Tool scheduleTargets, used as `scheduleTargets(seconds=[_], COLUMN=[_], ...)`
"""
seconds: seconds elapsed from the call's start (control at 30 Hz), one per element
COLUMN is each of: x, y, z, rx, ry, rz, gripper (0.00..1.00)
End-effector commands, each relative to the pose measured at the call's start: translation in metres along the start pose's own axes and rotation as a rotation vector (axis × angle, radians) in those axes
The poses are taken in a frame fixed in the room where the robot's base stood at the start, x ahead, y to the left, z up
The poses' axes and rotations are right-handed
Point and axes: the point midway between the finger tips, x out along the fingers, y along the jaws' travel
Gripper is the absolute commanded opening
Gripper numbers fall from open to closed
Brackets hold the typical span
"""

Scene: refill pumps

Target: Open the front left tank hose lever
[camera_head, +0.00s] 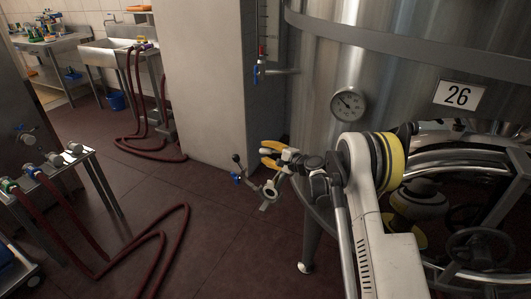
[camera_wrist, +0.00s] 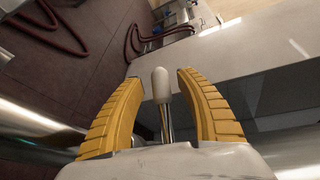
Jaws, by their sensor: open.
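The hose lever (camera_head: 239,163) stands up from the valve fitting at the lower front of the steel tank (camera_head: 400,75). It is a thin metal rod with a rounded knob. My gripper (camera_head: 267,154) has yellow fingers and is open, just right of the lever in the head view. In the wrist view the lever's pale knob (camera_wrist: 161,85) shows between the two spread fingers of my gripper (camera_wrist: 158,78), with its rod running down behind my gripper's body. No finger visibly touches the knob. I cannot tell the exact depth between knob and fingertips.
A pressure gauge (camera_head: 348,104) and a "26" plate (camera_head: 459,95) are on the tank. A grey pillar (camera_head: 200,75) stands behind the lever. A valve table (camera_head: 55,170) with red hoses (camera_head: 150,250) is at left. The floor between is mostly clear.

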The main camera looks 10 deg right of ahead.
Motion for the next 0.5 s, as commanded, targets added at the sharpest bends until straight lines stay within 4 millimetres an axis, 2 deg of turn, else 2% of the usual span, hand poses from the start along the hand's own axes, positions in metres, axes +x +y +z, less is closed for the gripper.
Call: scheduleTargets(seconds=[0.3, 0.5], x=[-0.052, -0.070], y=[0.000, 0.000], z=[0.000, 0.001], rx=[0.001, 0.000], ry=[0.002, -0.001], rz=[-0.001, 0.000], gripper=[0.43, 0.43])
